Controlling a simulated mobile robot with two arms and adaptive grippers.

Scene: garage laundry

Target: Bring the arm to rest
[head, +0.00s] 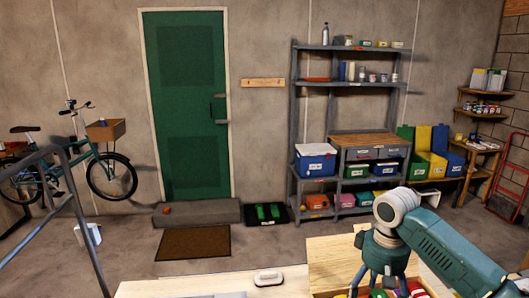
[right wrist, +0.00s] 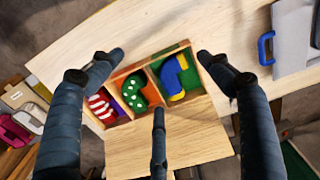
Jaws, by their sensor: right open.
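My right arm comes in from the right in the head view, and my right gripper (head: 380,283) points down over a wooden box with coloured contents at the bottom edge. In the right wrist view my right gripper (right wrist: 160,60) has its three dark fingers spread wide with nothing between them. Below it is the divided wooden box (right wrist: 128,71). It holds a red-and-white striped item (right wrist: 101,107), a green item with white dots (right wrist: 134,92) and a blue-and-yellow item (right wrist: 173,78) in separate compartments. My left gripper is not in view.
The box rests on a pale wooden table (head: 200,284) with a small white-and-dark object (head: 268,278) on it. Behind stand a grey shelf unit (head: 296,120), a green door (head: 187,100) and a bicycle (head: 110,175). Open floor lies between table and wall.

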